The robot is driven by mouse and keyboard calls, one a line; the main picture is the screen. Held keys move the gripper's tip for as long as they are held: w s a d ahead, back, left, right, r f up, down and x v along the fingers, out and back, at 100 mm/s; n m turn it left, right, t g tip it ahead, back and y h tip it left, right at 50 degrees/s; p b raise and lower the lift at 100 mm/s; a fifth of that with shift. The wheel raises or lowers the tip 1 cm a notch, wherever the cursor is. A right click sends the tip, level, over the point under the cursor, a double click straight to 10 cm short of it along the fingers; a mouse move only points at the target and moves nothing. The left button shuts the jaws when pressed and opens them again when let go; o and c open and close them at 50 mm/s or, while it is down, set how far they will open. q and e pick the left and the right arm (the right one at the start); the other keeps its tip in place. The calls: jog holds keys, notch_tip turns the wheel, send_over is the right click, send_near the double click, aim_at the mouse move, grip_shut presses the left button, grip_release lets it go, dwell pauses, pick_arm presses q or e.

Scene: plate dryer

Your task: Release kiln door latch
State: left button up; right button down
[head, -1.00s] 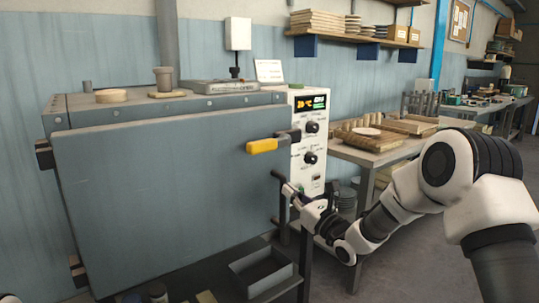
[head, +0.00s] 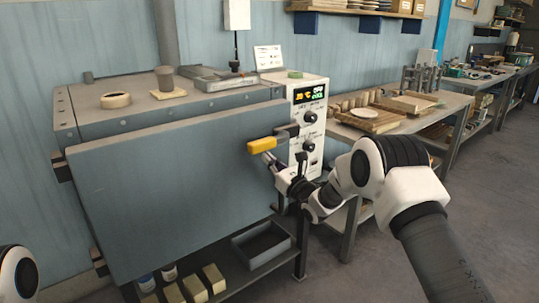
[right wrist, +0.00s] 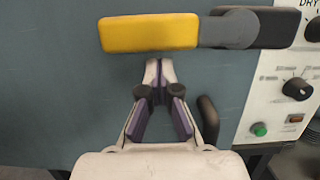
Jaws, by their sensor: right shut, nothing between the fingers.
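The kiln (head: 150,190) has a large grey-blue front door. Its latch (head: 262,145) has a yellow grip that lies horizontally, with a dark mount at its right end by the control panel. The latch also shows at the top of the right wrist view (right wrist: 150,33). My right gripper (head: 268,160) is shut and empty. Its fingertips (right wrist: 160,66) point up just below the yellow grip, with a small gap in the wrist picture. A dark vertical pull handle (right wrist: 208,122) is to the right of the fingers. My left gripper is not in view.
The white control panel (head: 307,125) with knobs and a display is right of the door. A grey bin (head: 262,246) and several blocks sit on the shelf under the kiln. A worktable (head: 435,115) with trays stands to the right.

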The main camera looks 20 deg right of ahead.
jog(key=shift+r, duration=0.25)
jog(key=shift+r+m, duration=0.15)
jog(key=shift+m, duration=0.15)
jog(key=shift+a+r+m+h, duration=0.1)
jog(key=shift+m+h, duration=0.3)
jog(key=shift+m, duration=0.2)
